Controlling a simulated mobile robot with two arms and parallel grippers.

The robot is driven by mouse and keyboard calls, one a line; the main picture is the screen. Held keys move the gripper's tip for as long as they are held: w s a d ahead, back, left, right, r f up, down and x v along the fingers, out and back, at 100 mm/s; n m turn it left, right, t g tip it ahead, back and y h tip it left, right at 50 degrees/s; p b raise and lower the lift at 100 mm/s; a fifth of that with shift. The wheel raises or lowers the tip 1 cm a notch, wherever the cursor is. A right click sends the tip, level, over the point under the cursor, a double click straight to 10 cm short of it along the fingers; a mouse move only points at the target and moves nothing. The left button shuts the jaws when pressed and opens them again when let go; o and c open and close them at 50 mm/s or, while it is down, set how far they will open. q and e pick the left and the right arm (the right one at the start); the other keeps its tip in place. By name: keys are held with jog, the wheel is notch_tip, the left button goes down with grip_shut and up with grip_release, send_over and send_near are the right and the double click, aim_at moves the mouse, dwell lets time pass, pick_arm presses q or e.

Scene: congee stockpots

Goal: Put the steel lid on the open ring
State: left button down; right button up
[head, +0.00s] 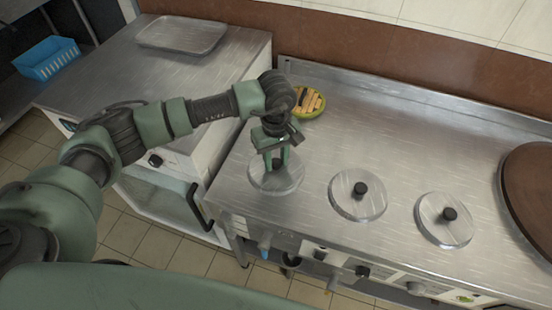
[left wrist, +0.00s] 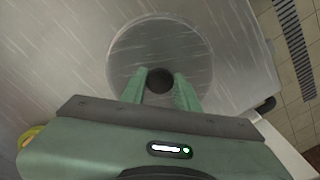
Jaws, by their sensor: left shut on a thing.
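My left gripper (head: 277,160) points down and is shut on the black knob of the leftmost steel lid (head: 263,180). In the left wrist view the two green fingers stand on either side of the black knob (left wrist: 160,80), near the middle of the round lid (left wrist: 135,48). The lid looks level, at or very near the steel top; I cannot tell whether it touches. No open ring shows; anything under this lid is hidden. My right gripper is not in view.
Two more steel lids with black knobs, a middle one (head: 345,203) and a right one (head: 433,228), lie on the steel top (head: 400,150). A yellow bowl (head: 311,110) with food sits behind my gripper. A brown round lid (head: 535,190) is at far right.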

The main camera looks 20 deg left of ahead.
aim_at(276, 163)
pick_arm(q)
jog(key=c, duration=1.3)
grip_release()
jog(key=shift+c, duration=0.2)
notch_tip(276, 163, up, 11)
jog(key=p, duration=0.5)
